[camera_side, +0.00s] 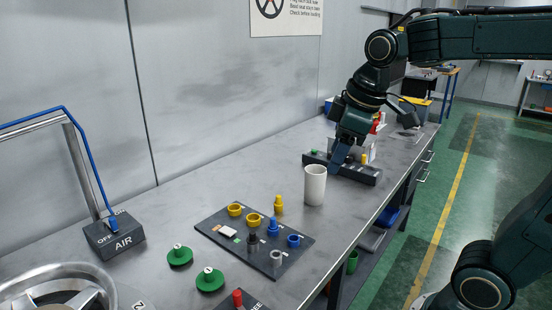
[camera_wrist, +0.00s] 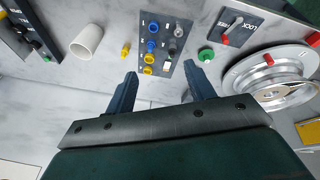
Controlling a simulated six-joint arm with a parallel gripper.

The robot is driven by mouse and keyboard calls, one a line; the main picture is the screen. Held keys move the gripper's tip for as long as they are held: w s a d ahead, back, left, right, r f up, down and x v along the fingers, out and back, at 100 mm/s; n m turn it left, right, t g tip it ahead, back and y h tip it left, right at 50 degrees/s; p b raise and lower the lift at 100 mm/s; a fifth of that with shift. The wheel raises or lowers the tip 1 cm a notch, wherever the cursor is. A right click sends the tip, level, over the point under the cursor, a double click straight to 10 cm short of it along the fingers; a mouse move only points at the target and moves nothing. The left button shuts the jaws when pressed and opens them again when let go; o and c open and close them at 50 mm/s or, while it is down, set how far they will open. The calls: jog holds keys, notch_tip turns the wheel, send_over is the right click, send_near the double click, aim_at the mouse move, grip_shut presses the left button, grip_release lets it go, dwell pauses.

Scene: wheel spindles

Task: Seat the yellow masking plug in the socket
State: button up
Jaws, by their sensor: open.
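The yellow masking plug (camera_side: 279,204) stands upright on the bench, just off the far edge of the dark socket board (camera_side: 262,262). In the wrist view the plug (camera_wrist: 126,50) is left of the board (camera_wrist: 160,15). Two yellow ring-like sockets, one (camera_side: 235,209) and another (camera_side: 253,220), sit along the board's wall-side edge; they also show in the wrist view, one (camera_wrist: 148,58) above the other (camera_wrist: 147,70). My gripper (camera_wrist: 160,75) is open and empty, its fingers apart. In the side view it hangs beyond the white cup, away from the plug.
The white cup (camera_side: 315,185) stands upright beyond the plug. A dark tray (camera_side: 357,175) lies behind it. The board also carries blue, black and grey parts. Green knobbed discs (camera_side: 180,256), an AIR box (camera_side: 114,235) and a wheel (camera_wrist: 268,80) are nearby. Bench beside the wall is clear.

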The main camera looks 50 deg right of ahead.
jog(key=w+d+n+g, duration=0.1)
jog(key=w+d+n, duration=0.2)
jog(key=w, duration=0.5)
jog(key=n+g, duration=0.3)
jog(key=n, duration=0.5)
send_over(279, 196)
notch_tip(279, 196, down, 14)
jog(key=shift+s+a+r, duration=0.1)
jog(key=shift+s+r, duration=0.05)
jog(key=shift+s, duration=0.1)
notch_tip(279, 196, down, 9)
jog(key=shift+r, duration=0.2)
jog(key=shift+w+f, duration=0.15)
jog(key=shift+f, duration=1.15)
jog(key=shift+w+f, duration=0.1)
jog(key=shift+f, duration=1.2)
